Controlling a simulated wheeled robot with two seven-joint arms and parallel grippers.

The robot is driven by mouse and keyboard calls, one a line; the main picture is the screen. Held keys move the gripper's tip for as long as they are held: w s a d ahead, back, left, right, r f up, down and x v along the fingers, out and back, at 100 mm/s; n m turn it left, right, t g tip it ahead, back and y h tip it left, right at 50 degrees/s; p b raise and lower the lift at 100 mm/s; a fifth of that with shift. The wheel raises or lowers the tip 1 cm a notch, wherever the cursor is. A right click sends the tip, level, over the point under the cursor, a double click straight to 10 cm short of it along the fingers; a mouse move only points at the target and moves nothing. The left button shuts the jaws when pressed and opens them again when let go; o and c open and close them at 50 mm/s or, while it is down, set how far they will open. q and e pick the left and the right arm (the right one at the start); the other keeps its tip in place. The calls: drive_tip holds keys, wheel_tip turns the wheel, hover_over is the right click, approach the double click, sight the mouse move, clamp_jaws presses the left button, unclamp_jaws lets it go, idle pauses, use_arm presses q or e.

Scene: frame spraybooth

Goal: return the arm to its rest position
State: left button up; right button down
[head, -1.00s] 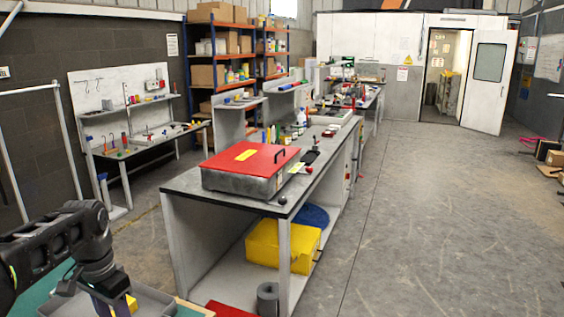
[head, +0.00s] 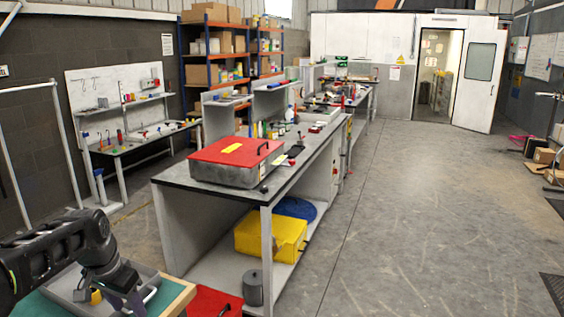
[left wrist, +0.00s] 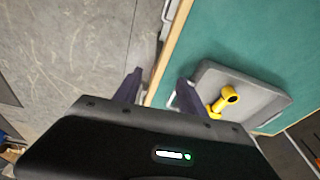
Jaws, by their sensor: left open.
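My left arm comes in at the lower left of the head view, bent down at the wrist. My left gripper (head: 128,303) is at the bottom edge there, over the green-topped table's right part. In the left wrist view its two dark fingers (left wrist: 160,88) stand apart with nothing between them, over the table's wooden edge. A grey tray (left wrist: 262,102) lies on the green tabletop (left wrist: 225,35) beside the fingers and holds a yellow part (left wrist: 225,98). The tray also shows in the head view (head: 62,283), partly hidden by my arm. My right gripper is in neither view.
A dark-topped bench (head: 172,178) carries a grey case with a red lid (head: 238,150). Beneath it are a yellow box (head: 270,238) and a grey roll (head: 252,288). A red item (head: 210,302) lies low in front. Open concrete floor (head: 420,220) spreads to the right.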

use_arm(q)
drive_tip(key=w+d+f+n+t+h, duration=0.1)
drive_tip(key=w+d+f, duration=0.1)
drive_tip(key=d+f, duration=0.25)
drive_tip(key=w+d+f+n+t, duration=0.1)
drive_tip(key=w+d+f, duration=0.2)
drive_tip(key=f, duration=0.2)
drive_tip(key=s+d+f+n+h, duration=0.1)
drive_tip(key=s+d+f, duration=0.1)
drive_tip(key=d+f, duration=0.5)
drive_tip(key=s+d+f+n+h, duration=0.1)
drive_tip(key=s+d+f, duration=0.2)
drive_tip(key=d+f, duration=0.35)
drive_tip(key=s+d+f+g, duration=0.1)
drive_tip(key=s+d+f, duration=0.3)
drive_tip(key=s, duration=0.4)
drive_tip(key=s+d+f+g, duration=0.1)
drive_tip(key=s+d+f, duration=0.2)
drive_tip(key=s+f, duration=0.2)
drive_tip(key=s+d+f+g+h, duration=0.1)
drive_tip(key=s+d+f, duration=0.3)
drive_tip(key=s, duration=0.7)
drive_tip(key=shift+s+d+f+g, duration=0.3)
drive_tip(key=shift+s+f+g, duration=0.15)
drive_tip(key=shift+f, duration=0.4)
